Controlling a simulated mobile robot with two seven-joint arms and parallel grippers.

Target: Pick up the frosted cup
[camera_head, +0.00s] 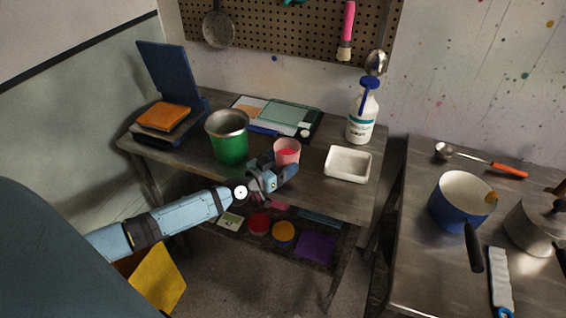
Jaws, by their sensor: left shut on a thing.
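The frosted cup (288,149) is pale pink and translucent, with something red inside. It stands upright near the front edge of the wooden workbench, right of a green metal bucket (229,146). My left gripper (281,170) reaches in from the lower left and is shut on the cup's lower part, which the fingers partly hide. I cannot tell whether the cup's base touches the bench. My right gripper is not in view.
A white tray (348,165) and a spray bottle (362,122) stand right of the cup. Flat boards (285,114) lie behind it. A blue hinged device (168,80) with an orange block (165,117) is at left. A second table holds a blue pot (452,211).

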